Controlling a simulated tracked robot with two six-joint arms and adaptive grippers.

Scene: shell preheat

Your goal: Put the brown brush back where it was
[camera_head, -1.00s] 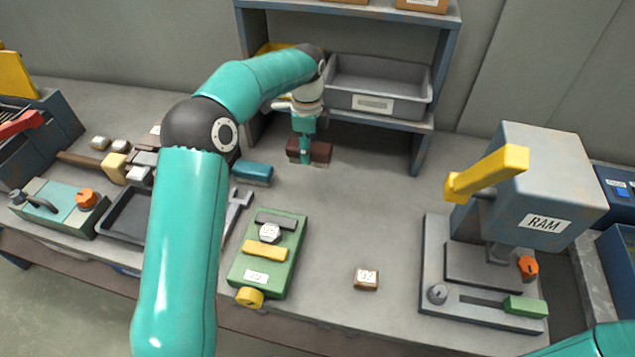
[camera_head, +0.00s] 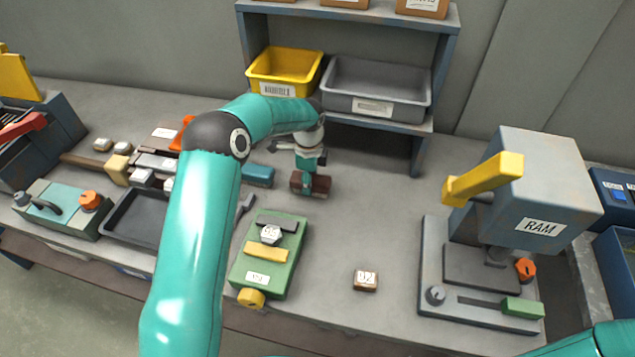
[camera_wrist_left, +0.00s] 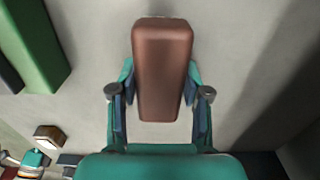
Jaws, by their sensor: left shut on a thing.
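The brown brush (camera_head: 318,186) is a short dark brown block over the bench in front of the shelf. My left gripper (camera_head: 306,178) is shut on it from above. In the left wrist view the brown brush (camera_wrist_left: 163,65) sits between the two fingers of my left gripper (camera_wrist_left: 161,95), its length running away from the palm. Whether its underside touches the bench I cannot tell. A blue brush (camera_head: 258,175) lies on the bench just left of it. My right gripper does not show; only a bit of teal arm is at the lower right.
The shelf (camera_head: 418,150) with a yellow bin (camera_head: 285,72) and a grey bin (camera_head: 376,92) stands behind. A green fixture (camera_head: 268,262) is in front, a small brown-sided block (camera_head: 366,281) right of it, and the RAM press (camera_head: 545,190) at right. The bench between is clear.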

